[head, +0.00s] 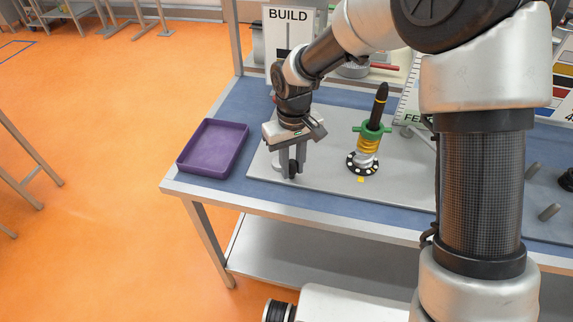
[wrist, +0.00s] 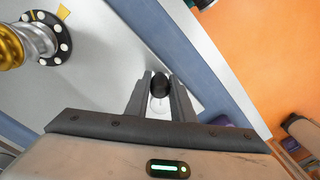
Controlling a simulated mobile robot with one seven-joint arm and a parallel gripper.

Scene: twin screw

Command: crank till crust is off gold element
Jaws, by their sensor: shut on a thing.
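My gripper (head: 291,168) points down at the near left part of the grey plate. It is shut on a small black rounded thing, which shows between the fingertips in the wrist view (wrist: 160,84). A paler part shows below it between the fingers; I cannot tell what it is. The gold element (head: 368,145) is a ribbed gold piece on an upright silver post, right of my gripper and apart from it. A green piece with side lugs (head: 371,131) and a tall black tip (head: 379,103) sit above it. The gold element also shows at the wrist view's left edge (wrist: 9,46). I cannot make out a crust.
The post stands on a black disc with white dots (head: 362,163), with a yellow mark in front. A purple tray (head: 228,151) lies left of the grey plate (head: 325,187) on the blue table. Grey pegs (head: 549,212) stand at the right. A BUILD sign (head: 288,30) stands behind.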

